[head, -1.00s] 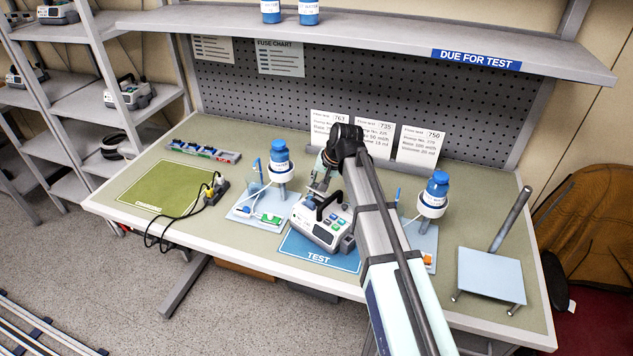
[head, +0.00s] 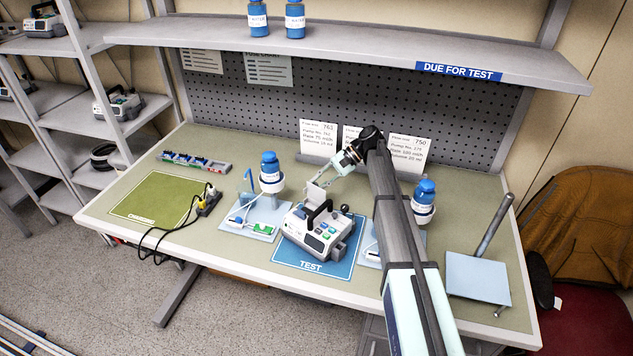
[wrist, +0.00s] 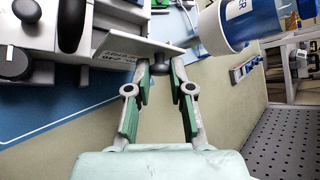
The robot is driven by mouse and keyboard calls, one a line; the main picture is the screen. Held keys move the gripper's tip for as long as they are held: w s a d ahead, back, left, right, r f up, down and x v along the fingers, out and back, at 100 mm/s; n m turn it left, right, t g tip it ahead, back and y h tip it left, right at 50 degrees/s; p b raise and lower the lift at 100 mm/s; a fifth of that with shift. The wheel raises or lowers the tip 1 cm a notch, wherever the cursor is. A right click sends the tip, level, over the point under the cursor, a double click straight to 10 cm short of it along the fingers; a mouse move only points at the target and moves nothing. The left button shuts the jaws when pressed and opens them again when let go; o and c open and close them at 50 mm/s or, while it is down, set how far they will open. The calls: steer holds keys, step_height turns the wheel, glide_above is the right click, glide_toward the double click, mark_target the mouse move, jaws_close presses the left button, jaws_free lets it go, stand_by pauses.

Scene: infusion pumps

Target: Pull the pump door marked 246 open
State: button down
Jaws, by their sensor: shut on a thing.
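The pump (head: 318,230) stands on the blue TEST mat (head: 290,262), with a dark handle on top and a screen and coloured keys in front. Its door (head: 317,194) is a light panel standing out from the pump's back left side. My gripper (wrist: 160,76) is shut on this knob, one green-padded finger on each side. In the head view my gripper (head: 325,181) is behind the pump, at the door's edge.
A blue-capped bottle (head: 270,171) in a white holder stands left of the pump, close to my gripper in the wrist view (wrist: 245,22). Another bottle (head: 424,200) stands to the right, partly behind my arm. Cards lean at the back near the pegboard (head: 400,105).

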steer(key=shift+w+d+f+m+g+y, duration=0.3)
steer(key=shift+w+d+f+g+y, duration=0.1)
steer(key=shift+g+y, duration=0.25)
steer(key=shift+p, duration=0.3)
steer(key=c, duration=1)
jaws_free()
steer(key=shift+a, duration=0.1)
steer(key=v, duration=0.7)
steer(key=shift+w+d, duration=0.1)
steer(key=shift+d, duration=0.2)
